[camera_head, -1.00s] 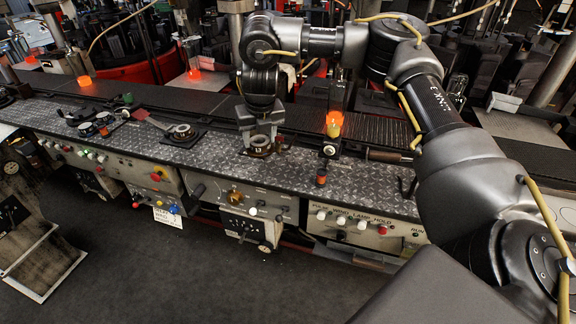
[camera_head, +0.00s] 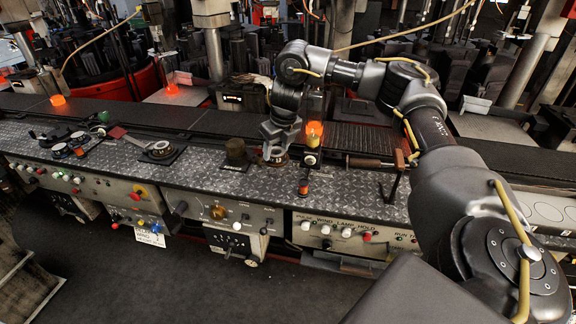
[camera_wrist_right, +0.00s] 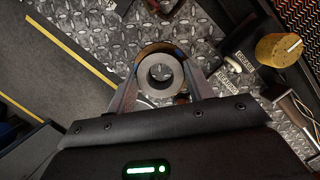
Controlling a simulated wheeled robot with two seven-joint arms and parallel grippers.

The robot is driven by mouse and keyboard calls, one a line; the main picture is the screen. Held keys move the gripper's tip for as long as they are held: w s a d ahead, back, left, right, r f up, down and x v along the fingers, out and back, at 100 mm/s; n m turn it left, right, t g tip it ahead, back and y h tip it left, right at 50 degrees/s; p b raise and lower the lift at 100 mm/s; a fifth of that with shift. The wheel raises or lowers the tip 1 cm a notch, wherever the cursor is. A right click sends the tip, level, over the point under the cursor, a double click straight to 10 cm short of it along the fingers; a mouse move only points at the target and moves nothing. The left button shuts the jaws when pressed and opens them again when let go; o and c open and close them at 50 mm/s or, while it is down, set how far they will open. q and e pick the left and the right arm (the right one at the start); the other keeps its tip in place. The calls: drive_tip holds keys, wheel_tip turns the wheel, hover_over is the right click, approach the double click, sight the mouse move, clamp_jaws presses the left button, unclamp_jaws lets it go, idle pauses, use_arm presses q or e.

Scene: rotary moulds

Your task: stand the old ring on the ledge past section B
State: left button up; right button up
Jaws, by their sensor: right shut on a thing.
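My right gripper (camera_head: 277,146) is shut on a ring (camera_head: 274,159), held over the patterned metal ledge (camera_head: 215,180). A dark round block (camera_head: 236,151) stands on a dark plate just left of the gripper. Another ring (camera_head: 160,149) lies on a dark plate further left. No section B mark is readable. My left gripper is not in view.
A lit orange lamp post (camera_head: 313,138) stands close right of the gripper, with a small orange-topped peg (camera_head: 303,187) before it. A dark bracket (camera_head: 394,182) and a wooden-handled tool (camera_head: 372,163) are further right. Knobs and switches (camera_head: 327,230) line the front panel.

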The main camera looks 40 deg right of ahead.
sight(286, 155)
drive_tip(key=d+f, duration=0.3)
drive_tip(key=f, duration=0.1)
drive_tip(key=shift+s+b, duration=0.3)
drive_tip(key=shift+b, duration=0.1)
drive_tip(key=shift+s+d+f, duration=0.15)
drive_tip(key=shift+d+f, duration=0.15)
drive_tip(key=shift+f, duration=0.55)
wheel_tip(286, 155, down, 2)
drive_tip(key=shift+f+p, duration=0.1)
drive_tip(key=shift+p, duration=0.3)
drive_tip(key=o, duration=1.2)
